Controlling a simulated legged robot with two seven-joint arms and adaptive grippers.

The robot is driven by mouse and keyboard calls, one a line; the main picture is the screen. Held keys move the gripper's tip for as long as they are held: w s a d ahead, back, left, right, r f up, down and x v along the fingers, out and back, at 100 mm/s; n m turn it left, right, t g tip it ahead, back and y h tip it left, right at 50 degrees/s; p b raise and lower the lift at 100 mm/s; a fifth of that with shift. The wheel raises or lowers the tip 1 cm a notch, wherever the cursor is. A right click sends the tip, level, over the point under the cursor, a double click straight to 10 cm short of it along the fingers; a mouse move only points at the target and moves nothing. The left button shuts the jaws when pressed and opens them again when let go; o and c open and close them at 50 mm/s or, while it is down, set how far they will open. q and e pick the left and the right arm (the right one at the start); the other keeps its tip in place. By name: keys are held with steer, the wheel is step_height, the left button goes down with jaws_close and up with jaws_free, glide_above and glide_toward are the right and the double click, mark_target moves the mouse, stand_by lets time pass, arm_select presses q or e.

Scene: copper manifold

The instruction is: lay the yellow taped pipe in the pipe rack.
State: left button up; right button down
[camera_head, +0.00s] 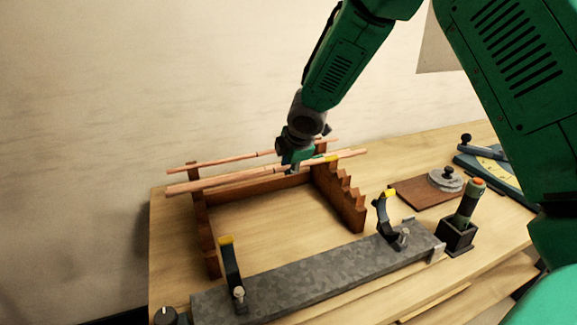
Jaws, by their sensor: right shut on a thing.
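The yellow taped pipe (347,155) is a long copper tube with a yellow band right of my right gripper (298,163). My right gripper is shut on this pipe near its middle, and its fingers are partly hidden. The pipe lies across the top of the wooden pipe rack (350,205), over both notched side walls. I cannot tell whether it touches the notches. Another copper pipe (222,160) lies behind it, roughly parallel, at the rack's back. My left gripper is not in view.
A grey metal bar (320,272) with two upright black yellow-tipped clamps stands in front of the rack. To the right are a black holder (457,236) with a green-handled tool, a brown board (415,194) and a blue device (500,175). The wall is close behind.

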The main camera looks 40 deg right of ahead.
step_height(320, 180, down, 6)
steer(key=b, duration=0.4)
steer(key=c, duration=1.2)
jaws_free()
steer(key=shift+o, duration=0.2)
step_height(320, 180, up, 7)
steer(key=p, duration=0.7)
